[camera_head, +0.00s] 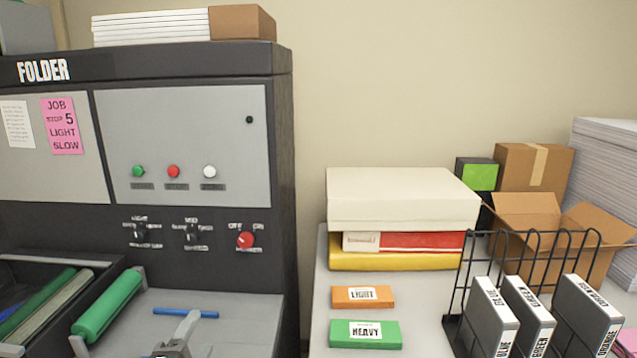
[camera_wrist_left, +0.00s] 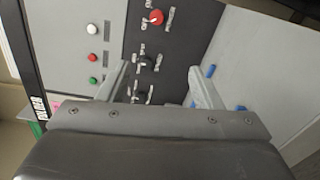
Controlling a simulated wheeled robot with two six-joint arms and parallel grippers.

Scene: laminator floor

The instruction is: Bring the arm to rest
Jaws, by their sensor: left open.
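My left gripper (camera_head: 184,332) shows at the bottom of the head view, over the grey bed of the folder machine (camera_head: 200,64), and only its front part is in frame. In the left wrist view the left gripper (camera_wrist_left: 160,80) is open, its two fingers apart with nothing held between them. The fingers point toward the machine's dark panel with its knobs. The red-capped knob (camera_head: 245,240) also shows in the wrist view (camera_wrist_left: 156,17). My right gripper is in neither view.
A green roller (camera_head: 107,306) and a blue rod (camera_head: 185,313) lie near the left gripper. On the table to the right are orange (camera_head: 363,297) and green (camera_head: 365,334) blocks, stacked boxes (camera_head: 402,200) and a wire rack (camera_head: 455,300) of binders.

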